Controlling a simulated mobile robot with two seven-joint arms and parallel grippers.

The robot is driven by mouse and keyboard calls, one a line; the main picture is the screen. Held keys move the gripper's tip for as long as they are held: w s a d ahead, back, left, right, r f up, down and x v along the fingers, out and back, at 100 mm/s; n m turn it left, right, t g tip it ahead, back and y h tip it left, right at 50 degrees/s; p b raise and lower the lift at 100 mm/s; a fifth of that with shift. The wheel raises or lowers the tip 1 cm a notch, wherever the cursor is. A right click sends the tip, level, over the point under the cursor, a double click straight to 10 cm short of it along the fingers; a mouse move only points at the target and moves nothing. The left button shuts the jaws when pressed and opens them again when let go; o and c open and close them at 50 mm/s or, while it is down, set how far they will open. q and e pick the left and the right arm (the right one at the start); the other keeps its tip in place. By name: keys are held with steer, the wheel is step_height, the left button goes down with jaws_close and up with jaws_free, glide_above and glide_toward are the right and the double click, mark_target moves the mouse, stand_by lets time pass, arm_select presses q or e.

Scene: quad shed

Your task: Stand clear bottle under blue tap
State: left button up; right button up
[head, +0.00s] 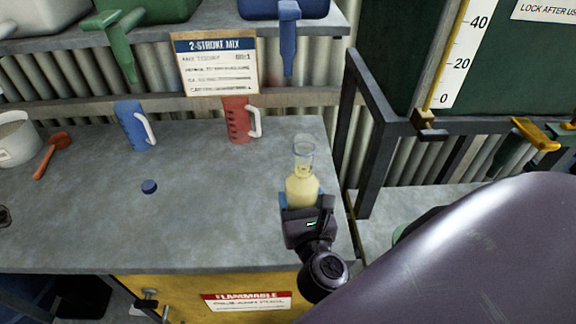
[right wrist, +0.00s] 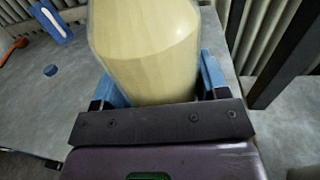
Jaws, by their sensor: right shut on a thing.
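The clear bottle (head: 302,189) has a see-through neck and pale yellow contents. It is upright near the right end of the grey bench, and its open mouth points up. My right gripper (head: 305,205) is shut around its lower body; the bottle also fills the top of the right wrist view (right wrist: 148,45) between blue finger pads. I cannot tell whether its base touches the bench. The blue tap (head: 288,42) hangs from a blue container (head: 315,8) on the shelf, behind and above the bottle. My left gripper is not in view.
A blue jug (head: 134,125) and red jug (head: 238,120) stand at the back of the bench (head: 90,220). A blue cap (head: 149,187) lies left of the bottle. A green tap (head: 122,40) hangs at left. A dark metal frame (head: 375,130) rises at right.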

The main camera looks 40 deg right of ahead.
steer(key=shift+f+p+x, duration=0.25)
steer(key=shift+f+x, duration=0.25)
steer(key=shift+x, duration=2.05)
steer(key=shift+f+p+x, duration=0.2)
steer(key=shift+f+x, duration=0.3)
steer(key=shift+x, duration=2.1)
steer(key=shift+f+p+x, duration=0.25)
steer(key=shift+f+x, duration=0.25)
steer(key=shift+x, duration=2.05)
steer(key=shift+f, duration=0.25)
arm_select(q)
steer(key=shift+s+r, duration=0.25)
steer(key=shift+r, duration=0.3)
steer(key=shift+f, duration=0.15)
arm_select(e)
steer(key=shift+f, duration=0.2)
steer(key=o, duration=1.2)
steer(key=shift+r, duration=0.15)
steer(key=b+v, duration=0.1)
steer(key=v, duration=1)
steer(key=shift+b, duration=0.35)
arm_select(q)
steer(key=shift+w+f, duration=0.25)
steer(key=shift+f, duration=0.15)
arm_select(e)
steer(key=shift+s+a, duration=0.2)
steer(key=shift+s, duration=0.3)
